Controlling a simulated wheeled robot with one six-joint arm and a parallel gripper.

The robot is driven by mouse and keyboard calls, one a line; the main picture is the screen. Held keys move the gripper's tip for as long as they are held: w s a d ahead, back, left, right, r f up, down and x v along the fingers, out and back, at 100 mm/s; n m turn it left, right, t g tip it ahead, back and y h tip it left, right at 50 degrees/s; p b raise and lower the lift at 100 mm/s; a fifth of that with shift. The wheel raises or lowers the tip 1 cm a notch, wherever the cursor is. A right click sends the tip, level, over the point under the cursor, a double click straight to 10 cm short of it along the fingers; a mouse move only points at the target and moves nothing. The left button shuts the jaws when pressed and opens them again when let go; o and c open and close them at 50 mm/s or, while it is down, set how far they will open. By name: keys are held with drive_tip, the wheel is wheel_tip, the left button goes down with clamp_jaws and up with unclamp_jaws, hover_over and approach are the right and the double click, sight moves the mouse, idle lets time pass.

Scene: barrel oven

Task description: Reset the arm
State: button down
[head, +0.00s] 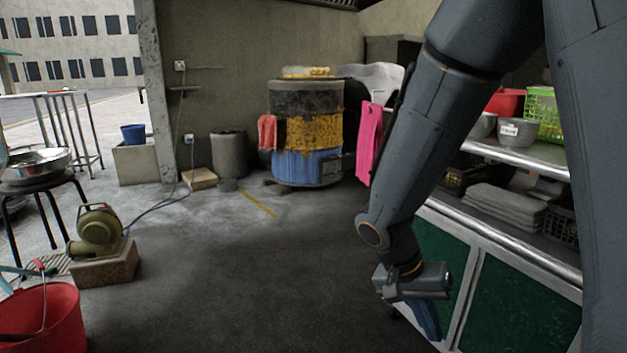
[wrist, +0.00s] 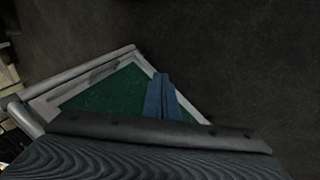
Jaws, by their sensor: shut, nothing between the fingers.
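My gripper (head: 428,322) hangs low at the right of the head view, pointing down in front of the green-panelled counter. Its blue fingers (wrist: 160,98) show in the wrist view, pressed together with nothing between them. My arm hangs bent down from the top right of the head view and hides part of the counter. The barrel oven (head: 305,132), with a dark top, a yellow middle and a blue base, stands at the back wall, well apart from my gripper.
The counter (head: 525,300) runs along the right, with bowls and a green basket (head: 543,112) on top. A red bucket (head: 45,318), a blower (head: 98,232) on a block and a stool with a metal bowl (head: 35,163) stand at the left. The middle floor is clear.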

drive_tip(key=s+a+r+n+y+p, duration=0.1)
drive_tip(key=s+a+r+n+y, duration=0.1)
drive_tip(key=s+a+r+n, duration=0.45)
drive_tip(key=s+a+r+n+t+y, duration=0.1)
drive_tip(key=s+a+r+n+y, duration=0.3)
drive_tip(key=a, duration=0.6)
drive_tip(key=s+a+r+n+y+p, duration=0.1)
drive_tip(key=s+a+r+n, duration=0.2)
drive_tip(key=s+a, duration=0.45)
drive_tip(key=d+r+m+p, duration=0.2)
drive_tip(key=d+r+p, duration=0.4)
drive_tip(key=r+p, duration=0.3)
drive_tip(key=d+r+m+h+p, duration=0.1)
drive_tip(key=d+r+p, duration=0.6)
drive_tip(key=p, duration=0.9)
drive_tip(key=d+r+m+h+p, duration=0.1)
drive_tip(key=d+r+m+p, duration=0.3)
drive_tip(key=r+p, duration=0.9)
drive_tip(key=shift+d, duration=1.6)
drive_tip(key=shift+w, duration=0.1)
